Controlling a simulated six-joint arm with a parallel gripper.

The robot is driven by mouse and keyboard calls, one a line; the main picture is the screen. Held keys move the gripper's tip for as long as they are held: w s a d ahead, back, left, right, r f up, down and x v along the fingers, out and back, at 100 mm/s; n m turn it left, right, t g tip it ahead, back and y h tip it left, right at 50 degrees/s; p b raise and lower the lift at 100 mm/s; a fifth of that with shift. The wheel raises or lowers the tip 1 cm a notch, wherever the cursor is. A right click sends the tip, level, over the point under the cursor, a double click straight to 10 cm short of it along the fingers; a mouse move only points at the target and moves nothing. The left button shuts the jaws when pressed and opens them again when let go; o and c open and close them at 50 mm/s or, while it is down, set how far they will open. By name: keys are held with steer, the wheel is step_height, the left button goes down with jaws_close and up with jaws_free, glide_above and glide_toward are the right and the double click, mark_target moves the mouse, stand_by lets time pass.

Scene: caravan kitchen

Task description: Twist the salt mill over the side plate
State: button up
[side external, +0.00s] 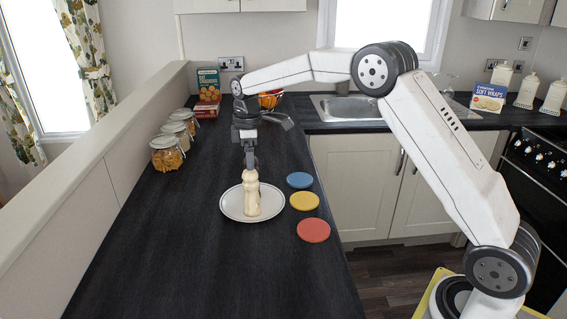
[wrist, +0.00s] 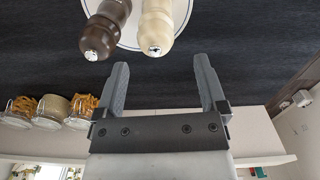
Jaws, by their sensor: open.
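The cream salt mill (side external: 252,199) appears upright at the white side plate (side external: 231,212). In the wrist view the salt mill (wrist: 156,25) shows at the top, beside a dark brown mill (wrist: 105,27), with the plate (wrist: 133,40) behind both. The dark mill cannot be made out in the side view. My gripper (side external: 250,161) points down just above the salt mill's top in the side view. In the wrist view my gripper (wrist: 161,66) is open, with nothing between its fingers; the salt mill's top lies beyond the fingertips. Whether they touch is unclear.
Blue (side external: 300,180), yellow (side external: 304,201) and red (side external: 313,230) discs lie right of the plate, near the counter edge. Glass jars (side external: 167,155) line the left wall. A fruit basket (side external: 269,101) and boxes (side external: 208,85) stand behind. The front counter is clear.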

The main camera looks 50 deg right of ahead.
mark_target(250, 173)
steer(key=shift+w+d, duration=0.15)
steer(key=shift+w, duration=0.15)
steer(key=shift+f, duration=2.95)
steer(key=c, duration=1)
steer(key=shift+f, duration=0.1)
steer(key=shift+c, duration=0.2)
